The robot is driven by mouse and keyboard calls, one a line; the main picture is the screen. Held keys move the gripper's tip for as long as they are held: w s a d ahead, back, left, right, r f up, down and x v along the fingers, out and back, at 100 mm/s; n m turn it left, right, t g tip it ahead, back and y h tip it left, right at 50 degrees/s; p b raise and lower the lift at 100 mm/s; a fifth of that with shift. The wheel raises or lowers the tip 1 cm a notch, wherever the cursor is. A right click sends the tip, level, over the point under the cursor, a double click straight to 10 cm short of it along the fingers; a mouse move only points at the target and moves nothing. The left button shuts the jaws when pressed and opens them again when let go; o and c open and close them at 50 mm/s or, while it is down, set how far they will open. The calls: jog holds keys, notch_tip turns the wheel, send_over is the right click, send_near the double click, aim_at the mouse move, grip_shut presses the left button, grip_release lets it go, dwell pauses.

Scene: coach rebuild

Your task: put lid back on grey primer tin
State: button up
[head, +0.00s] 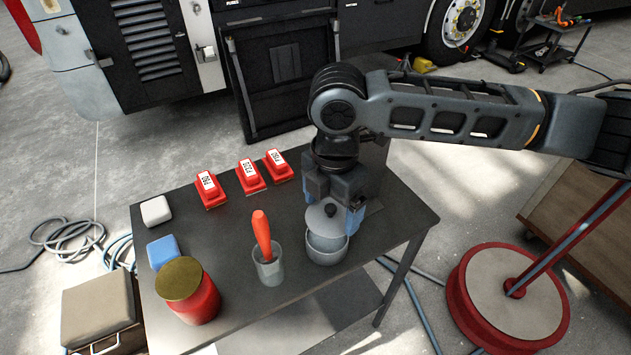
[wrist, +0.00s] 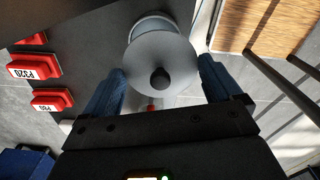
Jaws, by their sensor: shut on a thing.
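The grey primer tin (head: 328,254) stands upright near the right front part of the dark table. Its pale lid (head: 318,221) has a dark knob and is in my gripper (head: 333,211), just above and behind the tin's rim. Part of the tin's opening shows below the lid. In the wrist view the lid (wrist: 160,52) sits between the two blue fingers of my gripper (wrist: 162,66), and it overlaps the tin (wrist: 150,22), hiding most of it. I cannot tell whether the lid touches the rim.
A grey cup (head: 269,268) with a red-handled tool stands left of the tin. A red tin with a brass-coloured top (head: 187,290), a blue block (head: 163,252), a white block (head: 156,211) and red labelled blocks (head: 250,176) are on the table (head: 225,235).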

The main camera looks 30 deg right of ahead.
aim_at(328, 218)
jog(key=shift+w, duration=0.45)
notch_tip(328, 218, down, 4)
jog(key=b, duration=0.4)
jog(key=shift+f, duration=0.25)
jog(key=shift+f+b, duration=0.4)
jog(key=shift+f, duration=0.55)
jog(key=shift+d+r, duration=0.1)
jog(key=shift+f+p, duration=0.2)
jog(key=shift+p, duration=0.3)
dwell(1.4)
jog(key=o, duration=0.7)
jog(key=shift+r, duration=0.1)
